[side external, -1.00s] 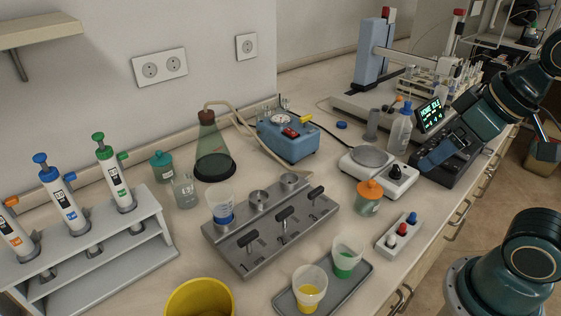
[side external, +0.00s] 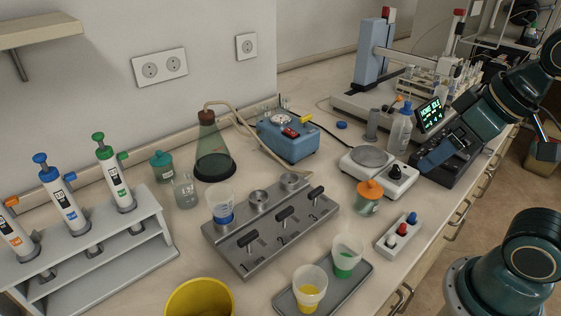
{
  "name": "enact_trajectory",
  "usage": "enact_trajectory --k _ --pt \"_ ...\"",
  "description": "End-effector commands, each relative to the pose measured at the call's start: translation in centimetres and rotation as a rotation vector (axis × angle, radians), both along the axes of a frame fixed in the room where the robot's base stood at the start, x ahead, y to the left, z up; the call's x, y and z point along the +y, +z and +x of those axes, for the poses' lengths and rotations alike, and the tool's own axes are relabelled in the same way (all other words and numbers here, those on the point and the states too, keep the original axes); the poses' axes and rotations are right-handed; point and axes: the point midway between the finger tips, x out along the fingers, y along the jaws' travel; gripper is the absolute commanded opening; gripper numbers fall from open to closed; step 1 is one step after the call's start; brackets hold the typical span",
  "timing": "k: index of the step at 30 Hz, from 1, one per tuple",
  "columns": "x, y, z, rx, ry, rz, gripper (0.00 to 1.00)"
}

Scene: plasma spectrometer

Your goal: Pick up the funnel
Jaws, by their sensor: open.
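A funnel-like translucent cup with a blue lower part (side external: 222,207) stands upright on the left port of a grey metal manifold (side external: 235,257). A similar cup with a yellow bottom (side external: 309,287) and one with a green bottom (side external: 346,256) stand in a shallow grey tray (side external: 283,304) at the front. My gripper (side external: 440,154) is at the right, beyond the white balance, well away from all three cups. It is open and holds nothing that I can see; its fingertips are hard to make out against the dark instrument.
A yellow container (side external: 200,296) is cut off at the front edge. An orange-lidded jar (side external: 369,197), a switch box (side external: 399,236) and a balance (side external: 368,160) stand right of the manifold. A pipette rack (side external: 98,266) is at left; a flask (side external: 213,155) and blue pump (side external: 288,139) stand behind.

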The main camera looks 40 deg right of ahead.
Motion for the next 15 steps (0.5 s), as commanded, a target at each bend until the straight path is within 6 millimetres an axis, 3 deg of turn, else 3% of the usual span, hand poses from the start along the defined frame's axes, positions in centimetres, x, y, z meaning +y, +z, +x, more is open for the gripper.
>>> enact_trajectory --k 8,15 --pt "0.2 0.0 0.2 0.009 0.030 -0.010 0.75" --pt "1.7 -0.2 1.5 0.080 0.247 -0.081 0.75"
